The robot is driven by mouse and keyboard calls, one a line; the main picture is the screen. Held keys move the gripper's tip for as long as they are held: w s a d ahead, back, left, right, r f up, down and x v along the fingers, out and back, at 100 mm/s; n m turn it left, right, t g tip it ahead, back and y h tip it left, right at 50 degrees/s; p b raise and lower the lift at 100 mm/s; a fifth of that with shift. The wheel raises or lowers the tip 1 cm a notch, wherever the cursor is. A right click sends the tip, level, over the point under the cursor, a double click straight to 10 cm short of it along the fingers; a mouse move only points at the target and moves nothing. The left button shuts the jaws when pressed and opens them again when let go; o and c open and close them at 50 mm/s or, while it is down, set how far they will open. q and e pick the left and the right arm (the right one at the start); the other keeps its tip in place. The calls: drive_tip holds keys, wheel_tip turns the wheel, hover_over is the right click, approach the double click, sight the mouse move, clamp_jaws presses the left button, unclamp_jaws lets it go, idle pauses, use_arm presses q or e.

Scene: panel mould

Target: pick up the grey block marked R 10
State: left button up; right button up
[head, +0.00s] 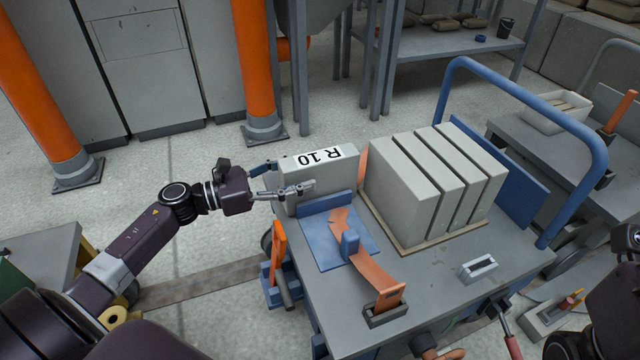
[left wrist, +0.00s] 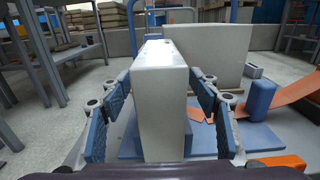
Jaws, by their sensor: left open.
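The grey block marked R 10 (head: 335,176) stands upright on a blue plate at the left end of a cart, its label on the top face. My left gripper (head: 284,178) is open at the block's left end, with one finger on each side. In the left wrist view the block (left wrist: 160,110) stands between the two blue finger pads, with a visible gap on both sides. My right arm shows only in part at the right edge of the head view, and its gripper is out of view.
Several plain grey slabs (head: 440,185) stand on a board to the right. An orange strap-like piece (head: 374,268) and a blue upright (head: 350,243) are in front of the block. A blue tube handle (head: 530,97) rises at the cart's far right.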

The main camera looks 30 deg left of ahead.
sight(319, 167)
use_arm(q)
drive_tip(key=b+x, duration=0.2)
drive_tip(key=x, duration=0.3)
drive_tip(key=shift+w+d, duration=0.15)
clamp_jaws()
drive_tip(key=shift+r, duration=0.15)
idle(0.4)
